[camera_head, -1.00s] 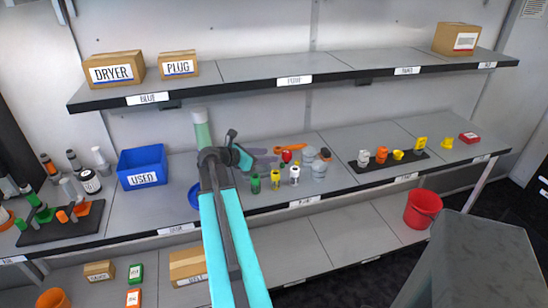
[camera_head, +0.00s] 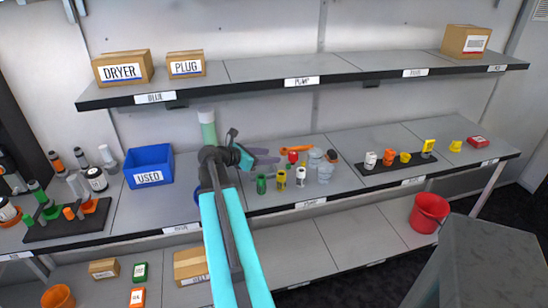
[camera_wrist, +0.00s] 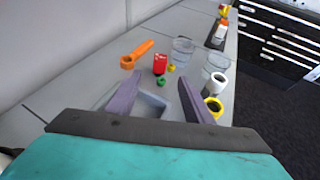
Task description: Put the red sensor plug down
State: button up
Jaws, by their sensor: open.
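The red sensor plug (camera_head: 292,156) stands on the middle shelf, among small coloured parts. In the wrist view the red plug (camera_wrist: 160,64) looks upright, beyond the fingertips and apart from them. My gripper (camera_head: 272,156) is open, with its purple-grey fingers low over the shelf to the left of the plug. In the wrist view my gripper (camera_wrist: 158,84) has nothing held between its fingers. A shallow grey-blue recess or tray (camera_wrist: 151,105) shows between them.
Two clear cups (camera_wrist: 182,50) and white and yellow rings stand to the right. A blue USED bin (camera_head: 148,165) stands left of my arm. The upper shelf (camera_head: 250,88) overhangs behind.

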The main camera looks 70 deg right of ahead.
aim_at(290, 154)
jog(key=r, duration=0.1)
jog(key=d+y+b, duration=0.1)
jog(key=r+t+y+b, duration=0.1)
jog(key=shift+s+d+r, duration=0.25)
jog(key=shift+d+r, duration=0.05)
jog(key=shift+r, duration=0.05)
dwell(0.3)
jog(key=p+x, duration=0.1)
jog(key=x, duration=0.7)
jog(key=shift+s+d+f, duration=0.15)
jog(key=shift+d, duration=0.1)
